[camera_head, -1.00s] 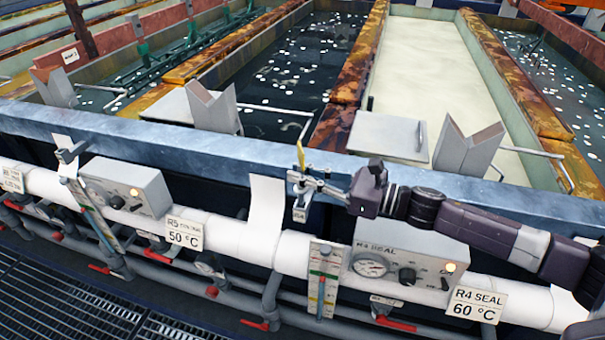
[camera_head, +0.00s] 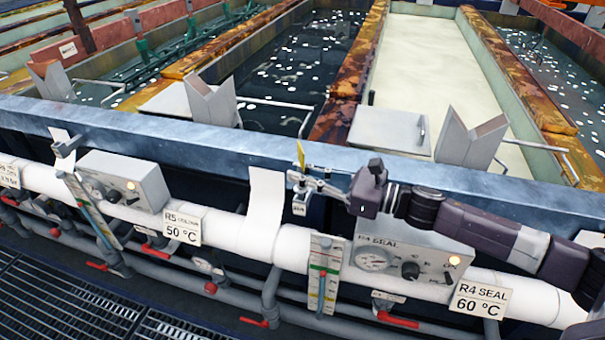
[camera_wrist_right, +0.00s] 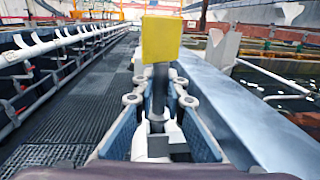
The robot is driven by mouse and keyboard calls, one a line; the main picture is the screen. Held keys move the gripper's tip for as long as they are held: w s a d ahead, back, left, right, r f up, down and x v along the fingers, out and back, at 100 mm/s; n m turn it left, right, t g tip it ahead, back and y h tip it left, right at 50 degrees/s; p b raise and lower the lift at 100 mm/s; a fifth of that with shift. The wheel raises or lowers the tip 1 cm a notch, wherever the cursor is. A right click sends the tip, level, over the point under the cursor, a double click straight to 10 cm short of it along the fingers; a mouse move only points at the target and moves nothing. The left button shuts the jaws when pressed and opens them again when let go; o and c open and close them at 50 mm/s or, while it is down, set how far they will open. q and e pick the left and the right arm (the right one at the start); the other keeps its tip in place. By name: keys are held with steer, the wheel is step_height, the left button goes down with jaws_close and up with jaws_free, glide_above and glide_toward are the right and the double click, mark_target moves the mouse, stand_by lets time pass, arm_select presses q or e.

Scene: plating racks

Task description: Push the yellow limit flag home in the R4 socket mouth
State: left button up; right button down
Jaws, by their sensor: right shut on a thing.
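The yellow limit flag (camera_head: 301,153) stands upright at my right gripper (camera_head: 305,181), in front of the blue tank rim. In the right wrist view the flag (camera_wrist_right: 160,39) is a yellow square plate on a dark stem, and the gripper's fingers (camera_wrist_right: 158,101) are shut around that stem. A small grey labelled block (camera_head: 299,208), which looks like the R4 socket, sits just below the gripper. The stem's lower end and the socket mouth are hidden by the fingers, so I cannot tell how deep the stem sits. My left gripper is not in view.
The blue rim (camera_head: 400,165) runs close behind the gripper. The R4 SEAL control box (camera_head: 415,262) and a gauge strip (camera_head: 323,275) are below my right arm. A white pipe (camera_head: 235,232) runs along the front. A grey V-shaped holder (camera_head: 470,140) stands behind the rim.

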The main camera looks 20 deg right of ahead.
steer(key=shift+f+b, duration=1)
steer(key=shift+f, duration=0.1)
steer(key=c, duration=1.9)
jaws_free()
steer(key=shift+v, duration=6.05)
